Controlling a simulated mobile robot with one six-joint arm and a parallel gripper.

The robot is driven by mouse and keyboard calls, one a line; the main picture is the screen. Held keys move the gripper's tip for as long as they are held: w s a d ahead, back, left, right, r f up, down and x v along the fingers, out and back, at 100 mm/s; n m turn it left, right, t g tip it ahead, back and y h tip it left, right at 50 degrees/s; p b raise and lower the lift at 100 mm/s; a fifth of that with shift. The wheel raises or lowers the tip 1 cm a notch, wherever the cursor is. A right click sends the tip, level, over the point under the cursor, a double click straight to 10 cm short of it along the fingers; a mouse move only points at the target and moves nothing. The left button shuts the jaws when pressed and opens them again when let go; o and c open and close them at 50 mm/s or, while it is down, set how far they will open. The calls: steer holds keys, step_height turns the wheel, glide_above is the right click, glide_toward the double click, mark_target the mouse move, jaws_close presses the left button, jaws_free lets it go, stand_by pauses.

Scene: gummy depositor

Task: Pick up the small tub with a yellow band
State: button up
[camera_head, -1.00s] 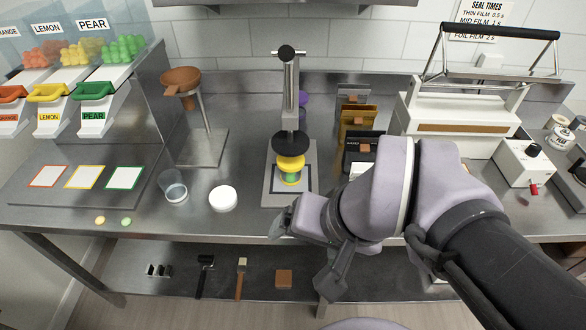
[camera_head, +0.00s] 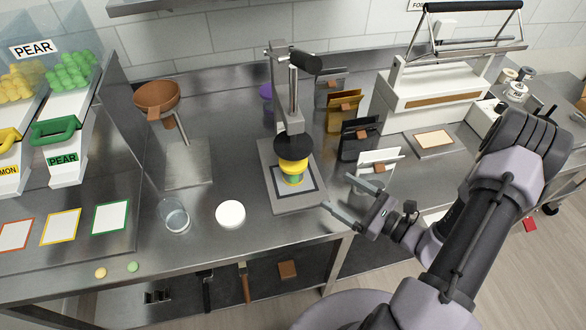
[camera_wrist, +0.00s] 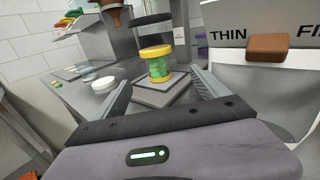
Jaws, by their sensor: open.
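The small tub with a yellow band (camera_head: 293,168) stands upright on the plate of a lever press, beneath its black disc. The wrist view shows the tub (camera_wrist: 156,64) more fully, with a yellow top and bottom and green contents between. My gripper (camera_head: 338,193) is open and empty, to the right of the tub and apart from it, near the bench's front edge. In the wrist view its two fingers reach forward, with the tub beyond and between their tips.
The lever press (camera_head: 287,95) rises behind and over the tub. A white lid (camera_head: 230,214) and clear cup (camera_head: 174,216) sit left. Bare bench lies between lid and press.

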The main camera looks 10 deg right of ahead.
mark_target(303, 172)
steer(key=b+x, duration=0.1)
steer(key=x, duration=0.6)
steer(key=shift+w+a, duration=0.1)
steer(key=shift+a, duration=0.15)
steer(key=b+x, duration=0.1)
steer(key=x, duration=0.4)
steer(key=shift+w+a+f, duration=0.15)
steer(key=shift+a+f, duration=0.05)
steer(key=shift+a, duration=0.3)
steer(key=c, duration=1.5)
steer(key=shift+o, duration=0.2)
steer(key=shift+r, duration=0.1)
